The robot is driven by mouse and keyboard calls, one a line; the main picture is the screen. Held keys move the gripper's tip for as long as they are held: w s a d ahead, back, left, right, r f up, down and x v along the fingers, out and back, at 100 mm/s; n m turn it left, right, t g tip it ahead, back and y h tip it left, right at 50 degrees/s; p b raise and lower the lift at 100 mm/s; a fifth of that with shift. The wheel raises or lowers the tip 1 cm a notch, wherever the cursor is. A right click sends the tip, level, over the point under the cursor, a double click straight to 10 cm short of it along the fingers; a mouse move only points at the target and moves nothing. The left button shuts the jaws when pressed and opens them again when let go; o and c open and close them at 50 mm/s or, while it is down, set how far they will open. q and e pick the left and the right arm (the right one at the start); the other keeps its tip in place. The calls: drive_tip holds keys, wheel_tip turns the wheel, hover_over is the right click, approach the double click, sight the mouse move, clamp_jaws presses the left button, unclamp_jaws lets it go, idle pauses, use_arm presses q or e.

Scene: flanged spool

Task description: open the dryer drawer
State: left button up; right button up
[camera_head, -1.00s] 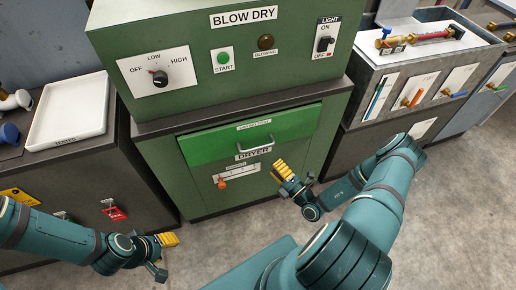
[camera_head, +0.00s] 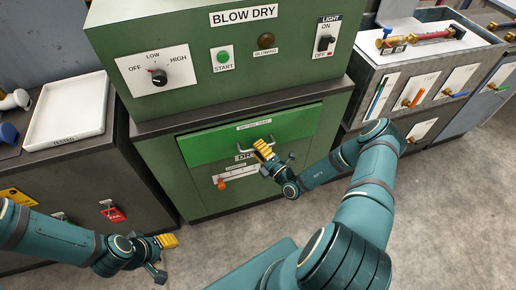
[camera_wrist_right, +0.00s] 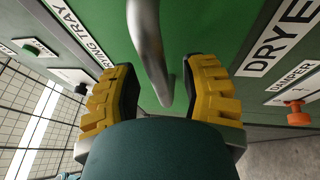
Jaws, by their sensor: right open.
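The dryer drawer (camera_head: 212,147) is a bright green front panel in the dark green dryer cabinet, and it looks closed. Its grey bar handle (camera_head: 243,148) is partly hidden behind my right gripper (camera_head: 264,149), which is at the handle. In the right wrist view, the handle (camera_wrist_right: 149,50) runs between the two yellow fingers of my right gripper (camera_wrist_right: 165,95). The fingers are apart, with gaps on both sides of the bar. My left gripper (camera_head: 168,245) is low at the left, away from the drawer; its jaw opening is unclear.
A damper slider with an orange knob (camera_head: 222,184) sits below the drawer. A control box with a dial (camera_head: 158,77) and a green start button (camera_head: 223,57) stands above. A white tray (camera_head: 35,143) lies on the left counter. Grey floor (camera_head: 240,235) is clear in front.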

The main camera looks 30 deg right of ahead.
clamp_jaws()
drive_tip(key=s+a+p, duration=0.2)
drive_tip(key=s+a, duration=0.1)
drive_tip(key=s, duration=1)
drive_tip(key=s+a+p, duration=0.1)
drive_tip(key=s+a, duration=0.2)
drive_tip(key=s, duration=1.1)
drive_tip(key=shift+s+a+p, duration=0.3)
drive_tip(key=shift+a+p, duration=0.05)
drive_tip(key=shift+a, duration=0.05)
drive_tip(key=shift+o, duration=0.9)
unclamp_jaws()
